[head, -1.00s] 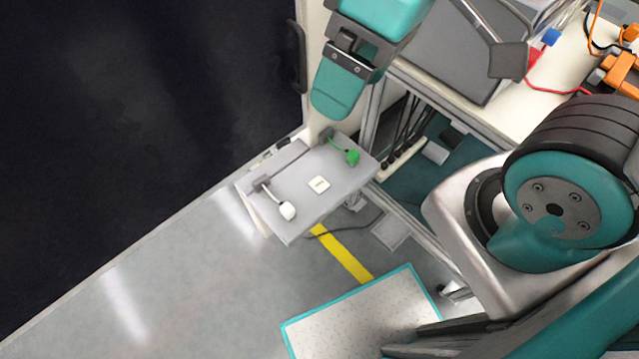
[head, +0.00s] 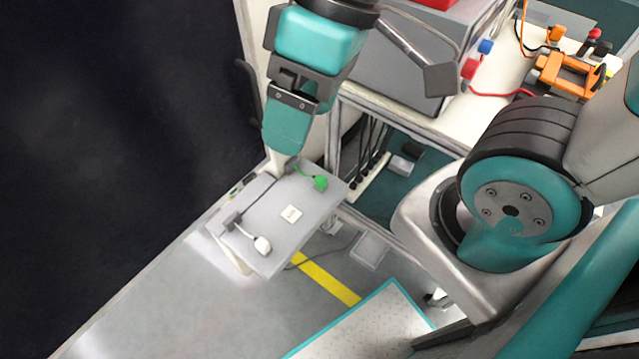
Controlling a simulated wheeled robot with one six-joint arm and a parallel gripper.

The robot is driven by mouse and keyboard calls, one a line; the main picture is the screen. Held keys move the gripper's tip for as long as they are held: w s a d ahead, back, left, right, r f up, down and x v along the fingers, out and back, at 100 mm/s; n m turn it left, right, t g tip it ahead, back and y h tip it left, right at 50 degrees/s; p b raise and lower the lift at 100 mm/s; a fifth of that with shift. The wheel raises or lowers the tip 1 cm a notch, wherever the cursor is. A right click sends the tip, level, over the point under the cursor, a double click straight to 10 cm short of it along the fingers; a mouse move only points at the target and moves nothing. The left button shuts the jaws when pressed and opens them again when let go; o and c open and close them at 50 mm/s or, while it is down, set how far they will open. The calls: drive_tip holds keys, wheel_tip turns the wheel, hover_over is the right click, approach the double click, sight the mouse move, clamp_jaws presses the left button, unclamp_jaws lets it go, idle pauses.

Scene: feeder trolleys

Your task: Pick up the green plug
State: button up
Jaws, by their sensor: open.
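The green plug (head: 320,183) lies near the far right edge of a grey trolley top (head: 262,197). Its short green cable runs left to a dark holder (head: 292,167). My gripper (head: 286,134) points down in the head view, above and to the left of the plug in the picture. One teal finger shows clearly; the other is mostly hidden. The gripper is open and apart from the plug, with nothing seen in it. Its height above the trolley top is hard to tell.
A white plug (head: 262,245) with its cable lies at the trolley's near side, and a white square (head: 291,214) sits mid-top. A bench (head: 440,130) with a grey box (head: 405,75) and orange parts (head: 567,75) stands right. A dark panel (head: 110,130) fills the left.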

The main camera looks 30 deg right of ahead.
drive_tip(key=shift+c, duration=0.7)
drive_tip(key=shift+w+d+f, duration=0.1)
drive_tip(key=shift+w+f, duration=0.15)
drive_tip(key=shift+f, duration=0.05)
drive_tip(key=shift+c, duration=0.8)
drive_tip(key=m+h+b, duration=0.4)
drive_tip(key=m+b, duration=1.1)
drive_tip(key=m, duration=0.6)
hover_over(321, 179)
wheel_tip(321, 179, down, 34)
drive_tip(key=f, duration=0.3)
drive_tip(key=f+b, duration=0.1)
drive_tip(key=f, duration=0.3)
drive_tip(key=f+b, duration=0.1)
drive_tip(key=f, duration=0.2)
drive_tip(key=shift+s+d+f, duration=0.2)
drive_tip(key=shift+s+f, duration=0.1)
drive_tip(key=shift+f, duration=0.1)
drive_tip(key=shift+w+a+f+b, duration=0.1)
drive_tip(key=shift+f+b, duration=0.1)
drive_tip(key=shift+f, duration=0.85)
drive_tip(key=shift+w+a+f+b, duration=0.1)
drive_tip(key=shift+w+f+b, duration=0.1)
drive_tip(key=shift+f, duration=0.8)
drive_tip(key=shift+w+f+b, duration=0.1)
drive_tip(key=shift+f+b, duration=0.1)
drive_tip(key=shift+f, duration=0.85)
